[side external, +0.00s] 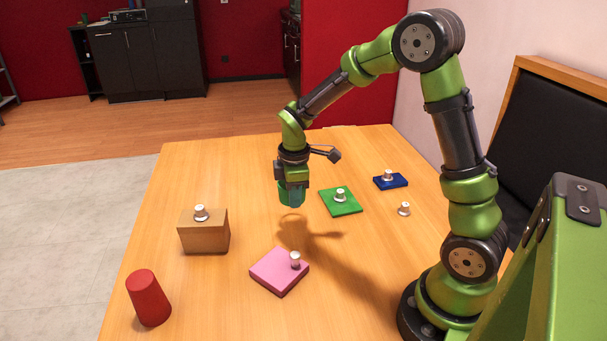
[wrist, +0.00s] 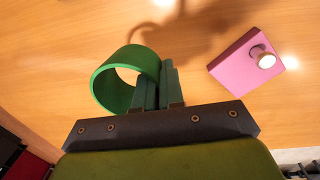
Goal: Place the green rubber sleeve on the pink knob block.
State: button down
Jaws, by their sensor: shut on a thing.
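The green rubber sleeve (wrist: 103,84) is a short open ring. My gripper (wrist: 160,84) is shut on its wall, seen in the wrist view, with one finger inside the ring and one outside. In the side external view my gripper (side external: 294,200) holds the sleeve (side external: 284,191) above the table, behind the pink block.
A tan box (side external: 204,234) with a knob stands left, and a red cylinder (side external: 148,298) stands front left. A green knob plate (side external: 347,207), a blue knob block (side external: 391,182) and a loose knob (side external: 404,209) are at right. The table (side external: 190,290) is clear between them.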

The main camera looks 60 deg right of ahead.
jog(key=s+a+r+n, duration=0.2)
jog(key=a+n, duration=0.2)
jog(key=a, duration=0.5)
jog(key=n, duration=0.5)
send_over(275, 275)
jog(key=shift+s+f+y, duration=0.15)
jog(key=shift+f, duration=0.5)
jog(key=shift+s+f+y, duration=0.1)
jog(key=shift+f+y, duration=0.05)
jog(key=shift+f, duration=0.45)
jog(key=shift+m, duration=0.3)
jog(key=shift+f, duration=2.25)
jog(key=shift+f, duration=0.15)
jog(key=c, duration=1.2)
grip_release()
jog(key=shift+c, duration=0.2)
jog(key=shift+w, duration=0.1)
